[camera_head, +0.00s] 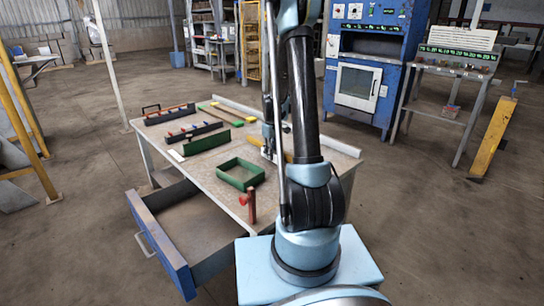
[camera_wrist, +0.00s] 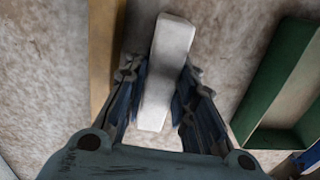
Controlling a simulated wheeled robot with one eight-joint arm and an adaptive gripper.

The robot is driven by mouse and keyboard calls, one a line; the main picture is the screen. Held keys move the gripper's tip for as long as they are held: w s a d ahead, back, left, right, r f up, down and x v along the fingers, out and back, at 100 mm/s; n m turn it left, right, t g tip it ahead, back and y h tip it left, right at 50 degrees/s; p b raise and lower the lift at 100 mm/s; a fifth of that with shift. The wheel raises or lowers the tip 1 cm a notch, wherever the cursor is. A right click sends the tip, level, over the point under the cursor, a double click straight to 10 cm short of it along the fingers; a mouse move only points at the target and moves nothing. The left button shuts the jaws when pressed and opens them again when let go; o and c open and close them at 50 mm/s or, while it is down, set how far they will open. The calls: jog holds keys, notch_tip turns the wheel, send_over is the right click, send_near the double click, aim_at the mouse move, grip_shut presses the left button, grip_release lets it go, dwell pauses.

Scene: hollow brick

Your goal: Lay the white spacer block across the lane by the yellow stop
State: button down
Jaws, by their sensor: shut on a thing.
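The white spacer block (camera_wrist: 170,60) is in the wrist view, a pale bar between the two fingers of my gripper (camera_wrist: 160,95). My gripper is shut on it, and the block's far end sticks out beyond the fingers. In the head view my gripper (camera_head: 269,147) is low over the right part of the table, partly behind my arm, and I cannot make out the block there. A yellow-tan bar (camera_wrist: 102,50) runs just left of the block in the wrist view. It shows beside my gripper in the head view (camera_head: 288,157). I cannot tell whether it is the yellow stop.
A green open tray (camera_head: 240,184) is left of my gripper, also on the right in the wrist view (camera_wrist: 252,108). Racks with coloured pieces (camera_head: 170,115) and a thin yellow bar (camera_head: 229,113) lie farther back. A red post (camera_head: 250,207) stands at the front edge. A drawer (camera_head: 165,222) hangs open.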

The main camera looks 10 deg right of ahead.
jog(key=shift+f, duration=0.45)
jog(key=c, duration=1.3)
grip_release()
jog(key=shift+f, duration=0.1)
notch_tip(320, 180, up, 12)
jog(key=s+r+m, duration=0.2)
jog(key=s+r, duration=0.4)
jog(key=s, duration=0.4)
jog(key=s+f+m, duration=0.1)
jog(key=s+f, duration=0.1)
jog(key=s, duration=0.7)
jog(key=s+f+m+t, duration=0.1)
jog(key=s+f+m, duration=0.1)
jog(key=s, duration=0.8)
jog(key=s+f+m+t, duration=0.1)
jog(key=s+f, duration=0.1)
jog(key=s, duration=0.8)
jog(key=shift+d+m, duration=0.1)
jog(key=shift+m, duration=0.2)
